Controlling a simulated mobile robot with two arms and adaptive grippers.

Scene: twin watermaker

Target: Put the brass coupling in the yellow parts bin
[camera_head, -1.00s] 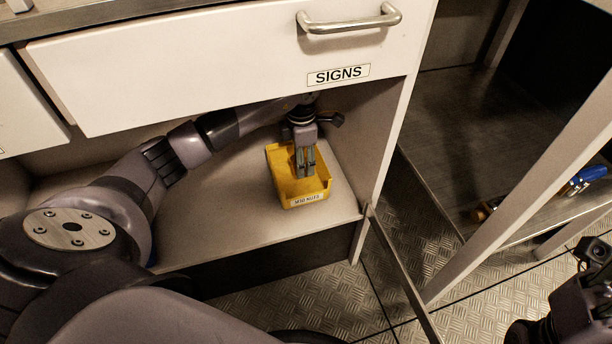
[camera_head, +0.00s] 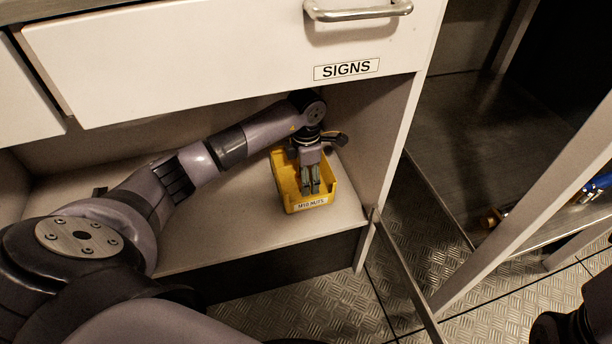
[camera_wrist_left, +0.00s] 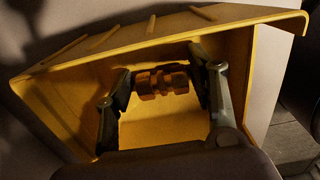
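My right gripper is not clearly visible.
A cabinet side wall (camera_head: 392,150) stands right of the bin. Another brass item (camera_head: 491,218) and a blue item (camera_head: 600,184) lie in the right-hand compartment.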

